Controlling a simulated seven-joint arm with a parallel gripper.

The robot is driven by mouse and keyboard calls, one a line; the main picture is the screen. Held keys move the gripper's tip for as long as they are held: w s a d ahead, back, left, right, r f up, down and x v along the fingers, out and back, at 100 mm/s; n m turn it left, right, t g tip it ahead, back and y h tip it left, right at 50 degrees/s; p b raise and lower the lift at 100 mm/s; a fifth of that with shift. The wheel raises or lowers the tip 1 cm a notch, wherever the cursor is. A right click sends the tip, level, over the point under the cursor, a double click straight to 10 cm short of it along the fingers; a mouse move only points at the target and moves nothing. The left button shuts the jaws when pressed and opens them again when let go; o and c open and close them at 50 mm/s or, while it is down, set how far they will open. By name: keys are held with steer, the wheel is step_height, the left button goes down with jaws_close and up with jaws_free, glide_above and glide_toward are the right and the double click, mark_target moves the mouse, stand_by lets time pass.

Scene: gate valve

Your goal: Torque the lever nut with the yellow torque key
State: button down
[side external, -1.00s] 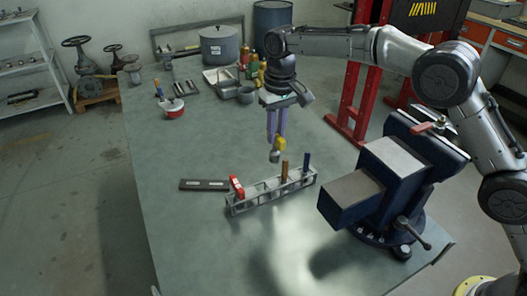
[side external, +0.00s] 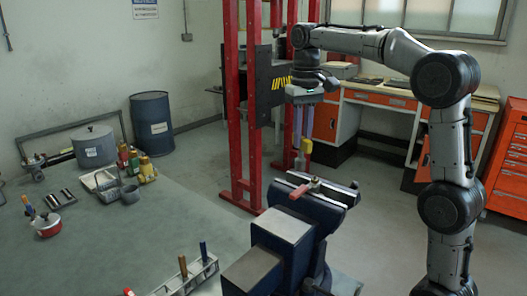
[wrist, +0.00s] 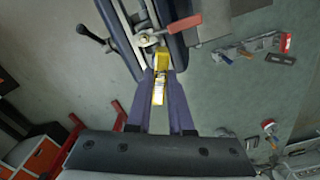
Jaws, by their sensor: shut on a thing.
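My gripper (side external: 303,139) is shut on the yellow torque key (side external: 307,146), whose grey socket end points down. In the side view the key hangs above the blue vise, near the red lever (side external: 304,189) and apart from it. The valve with the lever is clamped in the vise jaws; its nut is too small to make out in the side view. In the wrist view the yellow key (wrist: 159,85) lies between my fingers, with the red lever (wrist: 182,27) and a metal fitting (wrist: 148,40) beyond it. The key's socket end is hidden there.
The blue vise (side external: 270,232) stands at the table's edge. A tool rack (side external: 190,284) with brown and blue handled keys stands left of it. A pot (side external: 94,146), bottles and trays sit further back on the table. Red uprights (side external: 231,100) stand behind the vise.

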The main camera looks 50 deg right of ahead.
steer(key=shift+s+d+f+m, duration=0.15)
steer(key=shift+s+d, duration=0.3)
steer(key=shift+s, duration=0.4)
steer(key=shift+s+d+f+m, duration=0.15)
steer(key=shift+s+d, duration=0.3)
steer(key=shift+s, duration=0.4)
steer(key=shift+f, duration=1.3)
stand_by(2.2)
steer(key=m, duration=0.4)
stand_by(0.4)
steer(key=m, duration=0.3)
steer(key=shift+m, duration=0.6)
